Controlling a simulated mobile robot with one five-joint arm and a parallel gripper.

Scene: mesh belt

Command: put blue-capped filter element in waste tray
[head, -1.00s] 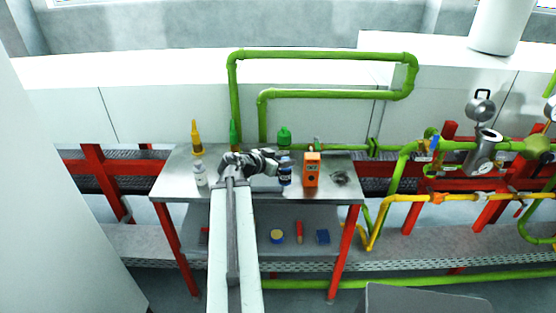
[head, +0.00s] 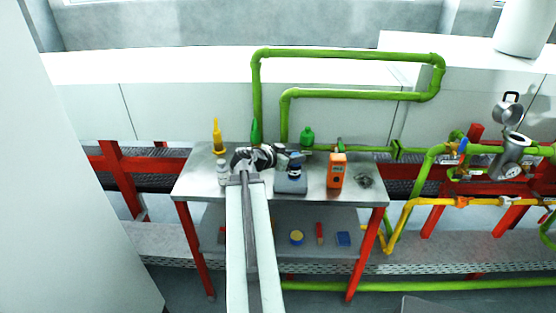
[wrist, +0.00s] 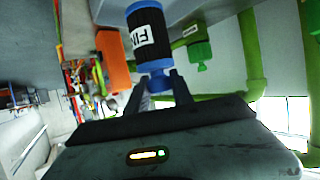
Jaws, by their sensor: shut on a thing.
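The blue-capped filter element (head: 294,172) hangs from my gripper (head: 286,158) over the table. In the wrist view the filter element (wrist: 147,38) has a dark body, blue ends and a white label reading "FI". The fingers of my gripper (wrist: 158,88) are shut on its near blue end. A grey, flat tray (head: 290,187) shows right below the filter in the head view, likely the waste tray. I cannot tell whether the filter touches it.
An orange meter (head: 337,172) stands close to the right. A white bottle (head: 222,172) and a yellow bottle (head: 217,137) stand left; a green bottle (head: 307,137) stands behind. A dark coiled item (head: 364,181) lies at the right end. Green pipes (head: 349,53) rise behind the table.

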